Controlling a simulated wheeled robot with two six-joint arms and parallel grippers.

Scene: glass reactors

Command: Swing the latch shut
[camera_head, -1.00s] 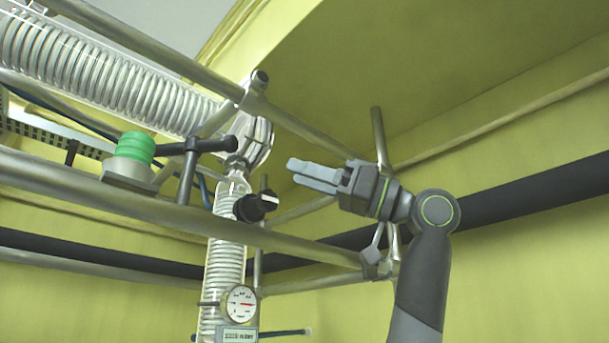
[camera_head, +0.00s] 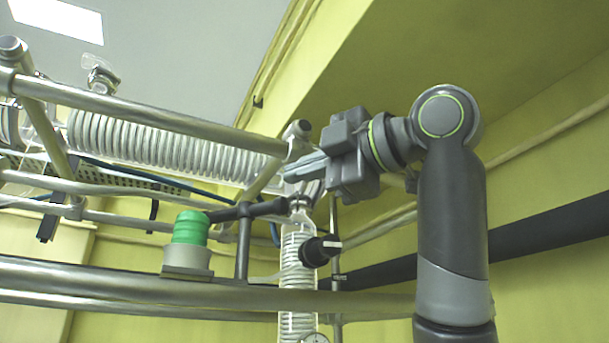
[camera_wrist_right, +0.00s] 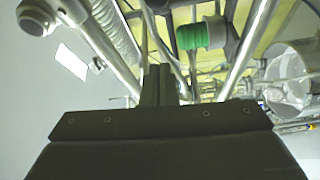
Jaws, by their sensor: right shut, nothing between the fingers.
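My right gripper (camera_head: 288,175) comes in from the right with its fingers together and empty. The fingertips are in front of the pipe junction at the right end of the horizontal glass coil (camera_head: 150,142). In the right wrist view the shut fingers (camera_wrist_right: 160,85) point up into the pipe frame. I cannot tell for certain which part is the latch. A dark lever arm (camera_head: 250,209) on a post runs just below the fingertips, apparently apart from them. A black knob (camera_head: 320,250) sits lower, on the vertical glass coil (camera_head: 298,275). The gripper hides part of the junction. My left gripper is not in view.
A green cap (camera_head: 190,228) on a grey base stands on the thick front pipe (camera_head: 120,282); the cap also shows in the right wrist view (camera_wrist_right: 195,36). An upper steel pipe (camera_head: 150,112) runs close to the fingers. A dark pipe (camera_head: 545,208) crosses behind my arm.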

